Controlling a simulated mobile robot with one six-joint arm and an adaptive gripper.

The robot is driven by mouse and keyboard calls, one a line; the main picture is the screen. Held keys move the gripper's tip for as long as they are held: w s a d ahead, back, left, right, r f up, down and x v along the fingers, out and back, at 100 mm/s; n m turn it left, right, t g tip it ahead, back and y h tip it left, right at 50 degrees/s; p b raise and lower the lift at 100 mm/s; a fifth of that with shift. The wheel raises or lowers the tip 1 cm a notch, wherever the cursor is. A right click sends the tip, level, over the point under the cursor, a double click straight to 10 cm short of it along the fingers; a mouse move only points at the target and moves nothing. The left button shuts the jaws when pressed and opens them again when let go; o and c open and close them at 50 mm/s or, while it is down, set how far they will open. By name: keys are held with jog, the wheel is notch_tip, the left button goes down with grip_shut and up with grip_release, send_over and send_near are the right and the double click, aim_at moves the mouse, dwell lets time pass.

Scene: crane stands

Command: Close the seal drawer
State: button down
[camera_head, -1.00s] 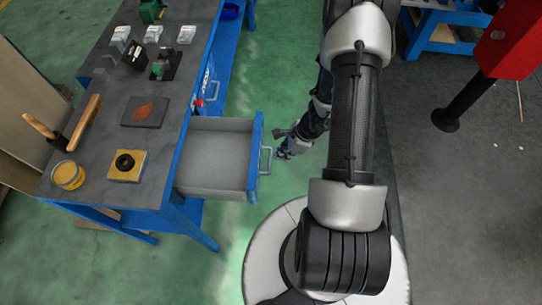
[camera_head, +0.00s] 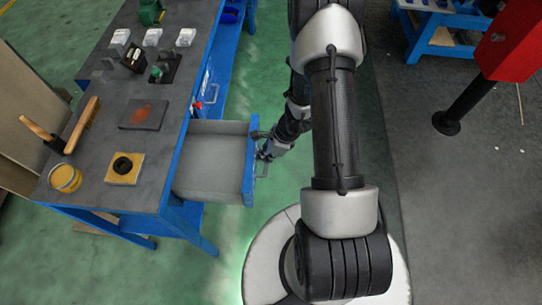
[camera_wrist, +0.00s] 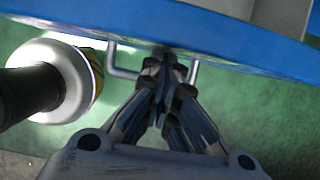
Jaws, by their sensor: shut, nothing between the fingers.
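The seal drawer (camera_head: 212,163) is a grey tray with a blue front, pulled out from the right side of the workbench; it looks empty. Its blue front (camera_wrist: 225,35) crosses the top of the wrist view, with the metal handle (camera_wrist: 121,72) below it. My gripper (camera_head: 262,156) is at the outer side of the drawer front, by the handle. In the wrist view my gripper (camera_wrist: 168,62) is shut and empty, its tips at the lower edge of the front between the two handle legs. Whether the tips touch the front is unclear.
The workbench (camera_head: 100,165) carries a yellow tin (camera_head: 65,178), a black ring on a wooden block (camera_head: 123,168), a brush (camera_head: 82,125) and a dark plate (camera_head: 143,114). Green floor is clear beyond the drawer.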

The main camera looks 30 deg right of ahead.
jog(key=w+a+p, duration=0.1)
jog(key=w+a, duration=0.3)
jog(key=a, duration=0.2)
jog(key=w+a+p, duration=0.1)
jog(key=w+a, duration=0.3)
jog(key=a, duration=0.3)
jog(key=w+a+p, duration=0.1)
jog(key=w+a, duration=0.4)
jog(key=a, duration=0.1)
jog(key=shift+a, duration=0.15)
